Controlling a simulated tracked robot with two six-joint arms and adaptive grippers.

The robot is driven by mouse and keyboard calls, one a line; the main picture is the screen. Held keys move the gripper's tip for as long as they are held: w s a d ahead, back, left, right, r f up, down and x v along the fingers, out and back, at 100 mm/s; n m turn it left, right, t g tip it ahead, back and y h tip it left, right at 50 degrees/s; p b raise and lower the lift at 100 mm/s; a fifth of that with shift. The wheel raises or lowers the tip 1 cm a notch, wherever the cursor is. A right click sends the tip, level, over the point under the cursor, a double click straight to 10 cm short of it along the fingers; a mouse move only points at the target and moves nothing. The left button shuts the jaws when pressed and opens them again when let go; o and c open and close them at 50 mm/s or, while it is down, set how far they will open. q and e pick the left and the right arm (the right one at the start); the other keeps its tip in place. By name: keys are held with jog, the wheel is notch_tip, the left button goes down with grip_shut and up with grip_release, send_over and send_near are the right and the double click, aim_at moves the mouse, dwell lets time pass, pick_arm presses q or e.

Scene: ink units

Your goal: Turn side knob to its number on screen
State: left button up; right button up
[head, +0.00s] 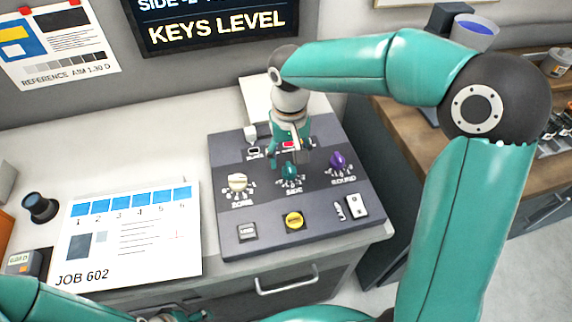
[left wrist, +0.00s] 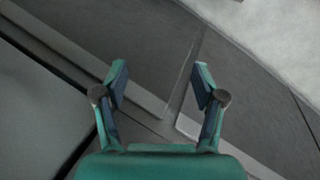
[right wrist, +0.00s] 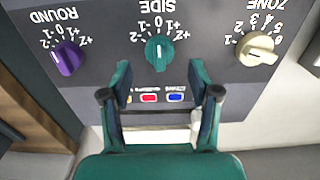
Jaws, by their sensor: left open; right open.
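The teal side knob (head: 290,172) sits in the middle of the dark sloped panel (head: 222,170). In the right wrist view the side knob (right wrist: 160,50) shows upside down, with its label and a number scale around it. My right gripper (right wrist: 160,82) is open and empty, its fingertips just short of the side knob and apart from it. The screen (head: 215,25) on the wall reads "KEYS LEVEL"; its upper line, starting "SIDE -2", is cut off by the frame edge. My left gripper (left wrist: 160,85) is open and empty, away from the panel.
The cream zone knob (head: 237,182) and purple round knob (head: 338,161) flank the side knob. A yellow button (head: 294,221) and a white switch (head: 356,206) are lower on the panel. A job card (head: 130,235) lies left of it.

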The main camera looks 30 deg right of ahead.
aim_at(288, 165)
jog(key=shift+f, duration=1.8)
